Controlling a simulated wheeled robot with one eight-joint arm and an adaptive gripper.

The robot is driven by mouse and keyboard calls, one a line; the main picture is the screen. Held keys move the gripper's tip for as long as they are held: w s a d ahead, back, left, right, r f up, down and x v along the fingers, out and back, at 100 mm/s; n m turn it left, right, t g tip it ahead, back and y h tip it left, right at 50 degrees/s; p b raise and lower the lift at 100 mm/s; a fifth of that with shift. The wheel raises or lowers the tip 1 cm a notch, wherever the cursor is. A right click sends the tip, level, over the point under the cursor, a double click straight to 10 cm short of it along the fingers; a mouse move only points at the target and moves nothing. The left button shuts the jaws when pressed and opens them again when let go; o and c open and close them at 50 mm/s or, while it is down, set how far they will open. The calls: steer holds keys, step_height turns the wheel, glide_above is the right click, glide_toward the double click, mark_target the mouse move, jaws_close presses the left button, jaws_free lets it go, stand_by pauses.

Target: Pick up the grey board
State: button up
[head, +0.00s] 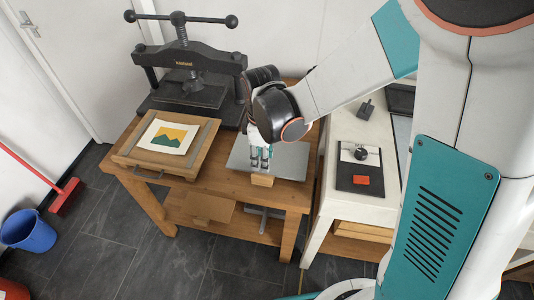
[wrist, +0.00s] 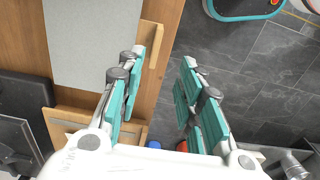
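The grey board (head: 290,161) is a flat, light grey sheet lying on the right part of the wooden table. It also shows at the upper left of the wrist view (wrist: 95,42). A small light wooden block (head: 262,180) sits at the board's front edge; it shows in the wrist view too (wrist: 152,58). My gripper (head: 260,164) points down over the front part of the board, close behind the block. In the wrist view my gripper (wrist: 167,65) is open with nothing between its fingers. The board lies left of the left finger there. Its height above the board is hard to tell.
A black press (head: 190,85) stands at the back left of the table (head: 140,133). A wooden frame with a mountain print (head: 168,137) lies at the left. A white counter (head: 335,205) with a dark board (head: 360,179) adjoins at the right. A blue bucket (head: 28,232) stands on the floor.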

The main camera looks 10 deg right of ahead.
steer(key=b, duration=0.2)
glide_above(262, 177)
steer(key=f, duration=0.6)
steer(key=shift+s+d, duration=0.15)
steer(key=shift+s, duration=0.05)
steer(key=shift+w+f+b, duration=0.15)
steer(key=shift+f+b, duration=0.45)
steer(key=shift+f, duration=0.75)
steer(key=shift+w+f+b, duration=0.1)
steer(key=shift+f+b, duration=0.45)
steer(key=shift+f, duration=0.8)
steer(key=shift+r, duration=0.1)
steer(key=shift+c, duration=0.5)
jaws_close()
